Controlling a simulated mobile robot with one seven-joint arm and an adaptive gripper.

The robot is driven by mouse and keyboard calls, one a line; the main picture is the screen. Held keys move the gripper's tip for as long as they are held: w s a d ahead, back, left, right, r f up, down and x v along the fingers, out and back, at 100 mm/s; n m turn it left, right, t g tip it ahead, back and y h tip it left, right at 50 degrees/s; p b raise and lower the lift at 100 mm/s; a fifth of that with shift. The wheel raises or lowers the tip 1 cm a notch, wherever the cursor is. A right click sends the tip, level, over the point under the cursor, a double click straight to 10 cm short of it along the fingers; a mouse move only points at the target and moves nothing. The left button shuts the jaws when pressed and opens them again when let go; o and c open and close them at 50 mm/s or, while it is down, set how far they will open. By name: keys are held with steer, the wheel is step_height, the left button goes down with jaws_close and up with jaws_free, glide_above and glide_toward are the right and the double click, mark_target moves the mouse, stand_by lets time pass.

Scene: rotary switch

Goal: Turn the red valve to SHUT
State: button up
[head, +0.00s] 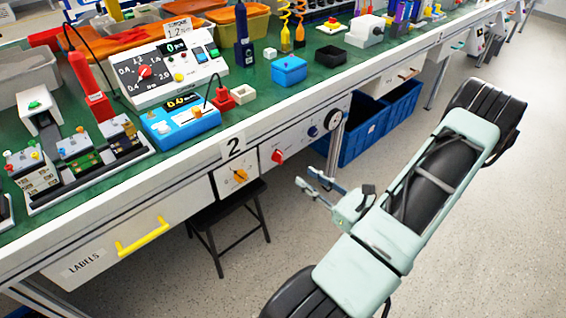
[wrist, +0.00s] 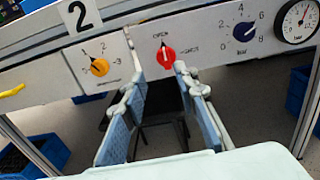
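The red valve (head: 278,156) is a small knob on the white panel under the bench's front edge. In the wrist view the red valve (wrist: 166,57) has a pale mark near its top, pointing roughly up. Small labels sit above it and to its right, too blurred to read surely. My gripper (head: 307,179) is open and empty, in front of the panel and apart from the valve. In the wrist view my gripper's fingers (wrist: 155,80) are spread, with the valve beyond and slightly above the gap between the tips.
A yellow knob (wrist: 99,67) is left of the valve; a blue knob (wrist: 245,32) and a round gauge (wrist: 299,20) are to its right. A black stool (head: 226,218) stands below the panel. Blue bins (head: 366,133) are under the bench. A yellow drawer handle (head: 143,237) sticks out.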

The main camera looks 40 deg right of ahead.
mark_target(282, 156)
steer(key=shift+m+h, duration=0.3)
steer(key=w+b, duration=0.2)
steer(key=w, duration=0.8)
steer(key=shift+w+a, duration=0.15)
steer(key=shift+w, duration=0.15)
steer(key=shift+c, duration=0.5)
jaws_close()
